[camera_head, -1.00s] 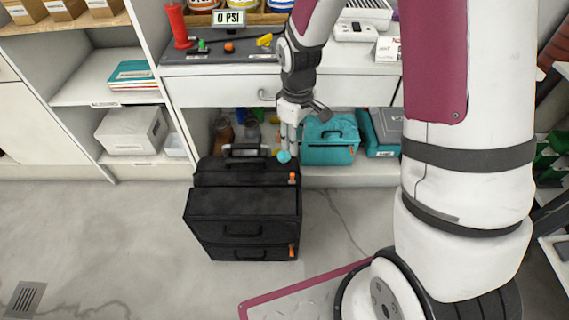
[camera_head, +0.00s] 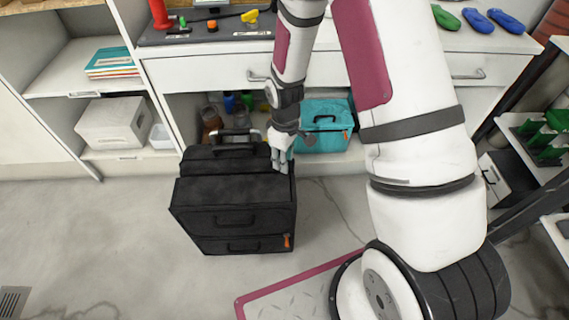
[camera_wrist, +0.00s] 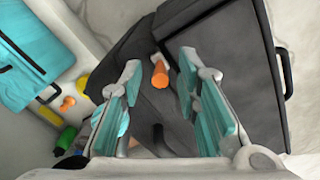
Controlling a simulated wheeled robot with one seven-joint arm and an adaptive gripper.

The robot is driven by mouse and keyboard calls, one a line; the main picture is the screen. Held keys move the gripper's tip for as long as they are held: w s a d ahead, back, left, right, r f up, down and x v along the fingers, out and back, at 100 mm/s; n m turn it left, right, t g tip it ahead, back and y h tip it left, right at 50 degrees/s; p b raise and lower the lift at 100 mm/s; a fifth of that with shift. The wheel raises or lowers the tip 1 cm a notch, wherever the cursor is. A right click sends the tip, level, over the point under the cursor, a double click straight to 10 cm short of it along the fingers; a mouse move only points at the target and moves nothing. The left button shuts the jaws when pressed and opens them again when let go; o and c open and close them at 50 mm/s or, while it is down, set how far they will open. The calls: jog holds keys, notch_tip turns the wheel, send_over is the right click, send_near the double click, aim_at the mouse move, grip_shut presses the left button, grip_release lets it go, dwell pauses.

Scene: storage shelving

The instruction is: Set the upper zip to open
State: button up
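A black two-part case (camera_head: 235,190) stands on the floor, with a lower orange zip pull (camera_head: 287,241) on its right side. My gripper (camera_head: 281,162) is at the upper right edge of the case and hides the upper pull in the head view. In the wrist view the case's dark fabric (camera_wrist: 225,60) lies ahead. An orange pull (camera_wrist: 160,73), apparently the upper one, sits between the teal-padded fingertips. The fingers are open, with a gap on both sides of the pull. Another bit of orange shows low, partly hidden by the left finger.
A teal bag (camera_head: 325,125) stands on the low shelf just behind my gripper and shows at left in the wrist view (camera_wrist: 35,60). The counter (camera_head: 205,68) overhangs behind. A grey box (camera_head: 112,123) sits at left. The floor in front is clear.

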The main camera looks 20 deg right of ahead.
aim_at(183, 173)
jog(key=shift+f, duration=0.7)
grip_shut()
jog(key=w+a, duration=0.3)
jog(key=a, duration=0.6)
jog(key=w+a, duration=0.3)
jog(key=a, duration=0.7)
jog(key=w+a, duration=0.3)
jog(key=a, duration=0.7)
jog(key=shift+f+b, duration=0.1)
jog(key=shift+b, duration=0.25)
jog(key=shift+a, duration=0.1)
grip_release()
jog(key=shift+w, duration=0.15)
